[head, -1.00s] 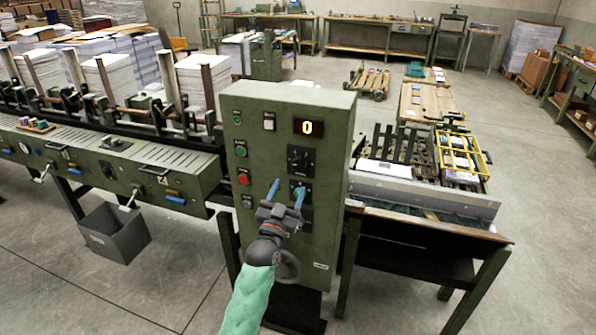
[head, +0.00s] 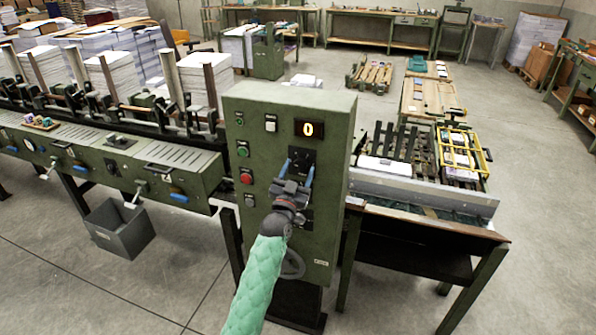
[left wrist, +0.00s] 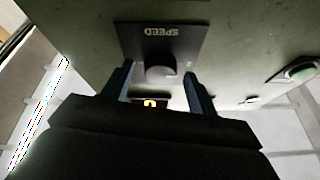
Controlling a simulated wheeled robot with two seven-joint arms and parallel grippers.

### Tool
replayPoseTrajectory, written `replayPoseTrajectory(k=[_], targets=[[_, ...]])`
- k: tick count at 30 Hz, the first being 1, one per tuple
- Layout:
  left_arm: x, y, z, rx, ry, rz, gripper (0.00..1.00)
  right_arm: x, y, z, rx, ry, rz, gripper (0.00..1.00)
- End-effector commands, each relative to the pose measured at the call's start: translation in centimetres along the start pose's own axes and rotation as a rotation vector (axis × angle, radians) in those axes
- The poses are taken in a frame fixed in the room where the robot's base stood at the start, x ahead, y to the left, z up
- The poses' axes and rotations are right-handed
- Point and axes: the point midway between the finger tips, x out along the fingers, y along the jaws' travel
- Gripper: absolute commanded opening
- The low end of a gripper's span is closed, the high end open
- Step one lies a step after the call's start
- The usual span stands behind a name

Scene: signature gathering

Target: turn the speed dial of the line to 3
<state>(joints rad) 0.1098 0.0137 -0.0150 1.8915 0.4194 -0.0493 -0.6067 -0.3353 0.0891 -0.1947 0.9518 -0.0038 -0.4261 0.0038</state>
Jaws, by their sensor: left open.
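The green control cabinet (head: 262,110) stands in the middle of the head view. Its lit display (head: 309,129) reads 0. The speed dial (left wrist: 161,78) is a round knob on a dark plate marked SPEED (left wrist: 160,40), which appears upside down in the left wrist view. My left gripper (head: 297,167) is open in front of that plate, and its fingers mostly cover the dial in the head view. In the left wrist view the blue fingers (left wrist: 160,74) stand on either side of the knob with gaps, not closed on it. My right gripper is out of view.
A green button (head: 243,151) and a red button (head: 246,179) sit left of the dial on the cabinet face. A handwheel (head: 292,264) is below my left gripper. The floor in front is clear.

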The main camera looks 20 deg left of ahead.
Motion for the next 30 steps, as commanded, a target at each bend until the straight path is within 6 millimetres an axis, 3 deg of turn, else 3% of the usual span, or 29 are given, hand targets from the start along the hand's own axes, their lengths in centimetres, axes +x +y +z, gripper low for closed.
replayPoseTrajectory(k=[2, 6, 9, 20, 30], targets=[[0.0, 0.0, 0.0, 0.0, 0.0, 0.0, 0.56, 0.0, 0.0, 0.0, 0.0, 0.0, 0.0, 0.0], [0.0, 0.0, 0.0, 0.0, 0.0, 0.0, 0.29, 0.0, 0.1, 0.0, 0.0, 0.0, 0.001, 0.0], [0.0, 0.0, 0.0, 0.0, 0.0, 0.0, 0.14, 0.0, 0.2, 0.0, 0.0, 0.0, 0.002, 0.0], [-0.1, -0.1, 0.1, 0.053, 0.004, 0.021, 0.14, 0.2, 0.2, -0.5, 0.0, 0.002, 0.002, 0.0], [-0.1, -0.3, 0.2, 0.283, 0.023, 0.112, 0.14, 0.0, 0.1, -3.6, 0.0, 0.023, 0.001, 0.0]])
